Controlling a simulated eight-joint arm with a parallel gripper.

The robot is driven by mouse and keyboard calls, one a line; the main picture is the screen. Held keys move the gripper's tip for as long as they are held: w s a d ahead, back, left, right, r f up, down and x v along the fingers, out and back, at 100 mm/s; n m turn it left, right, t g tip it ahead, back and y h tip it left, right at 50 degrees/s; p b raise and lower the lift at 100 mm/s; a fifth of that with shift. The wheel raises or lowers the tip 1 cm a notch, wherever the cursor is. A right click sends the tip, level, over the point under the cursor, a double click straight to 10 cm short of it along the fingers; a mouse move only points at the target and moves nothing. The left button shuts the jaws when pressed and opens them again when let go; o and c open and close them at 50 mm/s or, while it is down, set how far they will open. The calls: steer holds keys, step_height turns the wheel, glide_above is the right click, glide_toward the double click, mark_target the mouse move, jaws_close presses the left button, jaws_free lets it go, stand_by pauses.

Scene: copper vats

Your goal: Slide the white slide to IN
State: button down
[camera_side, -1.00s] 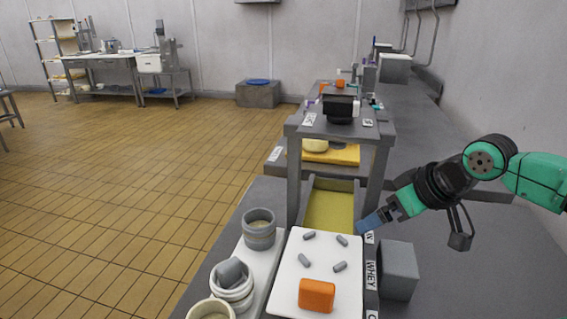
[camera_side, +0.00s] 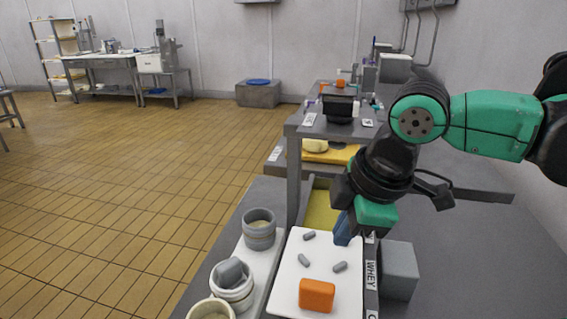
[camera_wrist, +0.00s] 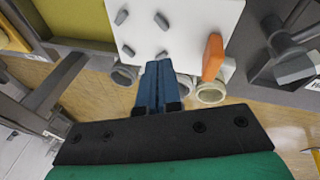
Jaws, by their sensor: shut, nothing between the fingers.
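A white board (camera_side: 290,280) with small grey pegs and an orange block (camera_side: 317,294) lies on the grey bench. The board also shows in the wrist view (camera_wrist: 185,15). A small white piece (camera_side: 356,107) sits at the right of a black block on the raised stand; I cannot tell which white part is the slide. My gripper (camera_side: 342,238) is at the board's upper right corner, its blue fingers shut and empty, hiding one peg. In the wrist view the shut fingers (camera_wrist: 158,66) overlap the board's edge; contact is unclear. An IN mark is not readable.
A label reading WHEY (camera_side: 371,274) is right of the board, next to a grey box (camera_side: 398,272). A yellow tray (camera_side: 320,209) lies behind, beneath the raised grey stand (camera_side: 293,175).

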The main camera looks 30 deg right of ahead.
steer(key=s+a+r+n+h, duration=0.3)
steer(key=s+a+r+n, duration=0.2)
steer(key=s+a+n, duration=0.65)
steer(key=n, duration=0.4)
glide_above(314, 313)
steer(key=s+a, duration=0.2)
steer(key=shift+g, duration=0.3)
steer(key=shift+w+d+f, duration=0.15)
steer(key=shift+f, duration=2.1)
steer(key=shift+w+d+f, duration=0.1)
steer(key=shift+f, duration=2.1)
steer(key=w+d, duration=1.2)
